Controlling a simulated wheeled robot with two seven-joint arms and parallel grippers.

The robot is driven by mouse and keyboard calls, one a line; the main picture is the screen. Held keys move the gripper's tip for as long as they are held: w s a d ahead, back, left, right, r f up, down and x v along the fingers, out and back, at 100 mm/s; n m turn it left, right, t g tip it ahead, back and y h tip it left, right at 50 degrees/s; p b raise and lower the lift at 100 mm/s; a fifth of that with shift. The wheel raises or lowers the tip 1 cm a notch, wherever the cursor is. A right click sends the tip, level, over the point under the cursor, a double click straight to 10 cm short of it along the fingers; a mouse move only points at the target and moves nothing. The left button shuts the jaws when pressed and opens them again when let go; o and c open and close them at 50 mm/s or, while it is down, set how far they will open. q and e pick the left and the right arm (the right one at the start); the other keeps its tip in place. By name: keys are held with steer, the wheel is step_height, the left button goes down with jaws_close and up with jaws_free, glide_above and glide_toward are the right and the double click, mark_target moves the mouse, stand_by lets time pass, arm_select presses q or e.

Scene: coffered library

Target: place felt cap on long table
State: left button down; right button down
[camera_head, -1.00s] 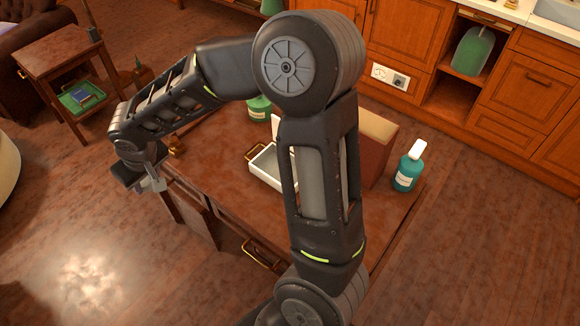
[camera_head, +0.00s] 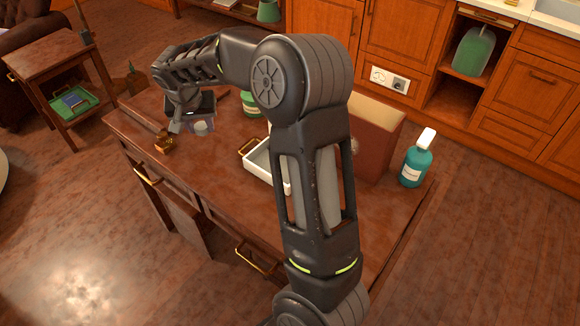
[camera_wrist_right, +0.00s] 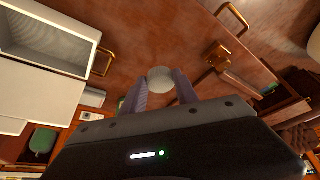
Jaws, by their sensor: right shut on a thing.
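My right gripper (camera_head: 200,126) hangs over the far left part of the wooden table (camera_head: 225,180), which has drawers and brass handles. In the right wrist view its two fingers (camera_wrist_right: 161,84) are shut on a small pale grey rounded thing, seemingly the felt cap (camera_wrist_right: 160,76). The cap also shows as a light patch under the gripper in the head view (camera_head: 202,128). I cannot tell whether the cap touches the table top. My left gripper is not in view.
A side table (camera_head: 50,55) stands at the left. Bare table top lies between brass item and tray.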

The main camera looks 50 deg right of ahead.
glide_above(210, 158)
steer(key=shift+s+a+f, duration=0.15)
steer(key=shift+f, duration=0.9)
steer(key=shift+s+a+f, duration=0.1)
steer(key=shift+a+f, duration=0.05)
steer(key=shift+f, duration=0.9)
steer(key=shift+s+a+f, duration=0.15)
steer(key=shift+f, duration=0.9)
steer(key=shift+f, duration=0.15)
steer(key=shift+f, duration=1.7)
steer(key=shift+f, duration=0.2)
steer(key=c, duration=0.9)
jaws_free()
steer(key=shift+r, duration=0.1)
